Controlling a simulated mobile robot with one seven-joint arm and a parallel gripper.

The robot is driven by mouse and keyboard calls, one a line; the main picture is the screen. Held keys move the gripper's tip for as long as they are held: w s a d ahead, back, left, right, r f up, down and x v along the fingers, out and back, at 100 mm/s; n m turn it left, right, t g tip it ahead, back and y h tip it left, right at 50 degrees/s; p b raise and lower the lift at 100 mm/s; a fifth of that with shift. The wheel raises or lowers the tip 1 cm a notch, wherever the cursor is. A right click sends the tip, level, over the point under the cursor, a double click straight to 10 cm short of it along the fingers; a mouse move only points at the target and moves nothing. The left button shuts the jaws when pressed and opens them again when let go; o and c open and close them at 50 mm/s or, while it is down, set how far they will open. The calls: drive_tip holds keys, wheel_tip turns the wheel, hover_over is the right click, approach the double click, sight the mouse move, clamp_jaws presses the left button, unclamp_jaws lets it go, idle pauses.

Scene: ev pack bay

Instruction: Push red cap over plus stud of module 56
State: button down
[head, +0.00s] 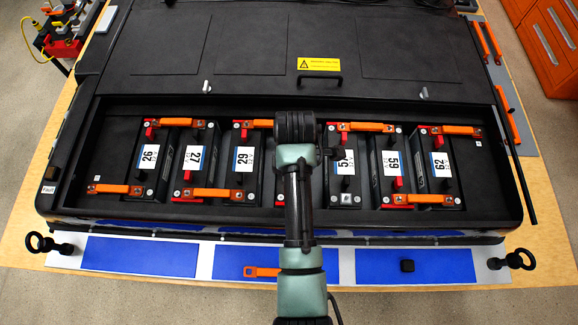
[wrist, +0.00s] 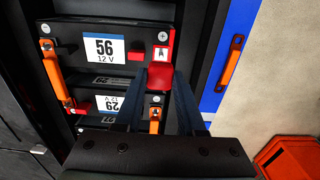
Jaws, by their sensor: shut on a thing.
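Module 56 (wrist: 75,30) is a black block with a white and blue label, near the top of the wrist view. At its right end is a red terminal corner (wrist: 171,42) with a plus mark and a small pale spot; the stud itself is hard to make out. My gripper (wrist: 160,76) is shut on the red cap (wrist: 160,74), which shows between the fingertips just below that terminal corner. I cannot tell whether the cap touches the terminal. In the head view my arm hides module 56 and the cap.
Modules 29 (head: 243,162) and 57 (head: 344,164) flank my arm in the open pack. Orange busbars (head: 212,194) link several modules. Module 29 also shows below module 56 in the wrist view (wrist: 112,104). Blue mats (head: 140,256) lie along the front ledge.

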drive_tip(key=shift+s+f, duration=0.15)
drive_tip(key=shift+f, duration=0.35)
drive_tip(key=shift+f+b, duration=0.4)
drive_tip(key=shift+f, duration=0.4)
wheel_tip(320, 180, down, 3)
drive_tip(key=b, duration=0.2)
drive_tip(key=shift+r+b, duration=0.15)
drive_tip(key=shift+b, duration=0.2)
drive_tip(key=shift+r+p, duration=0.1)
drive_tip(key=shift+p, duration=0.45)
drive_tip(key=shift+f+b, duration=0.8)
drive_tip(key=shift+f, duration=0.5)
drive_tip(key=shift+c, duration=2.1)
unclamp_jaws()
drive_tip(key=shift+r, duration=0.1)
drive_tip(key=shift+w, duration=0.2)
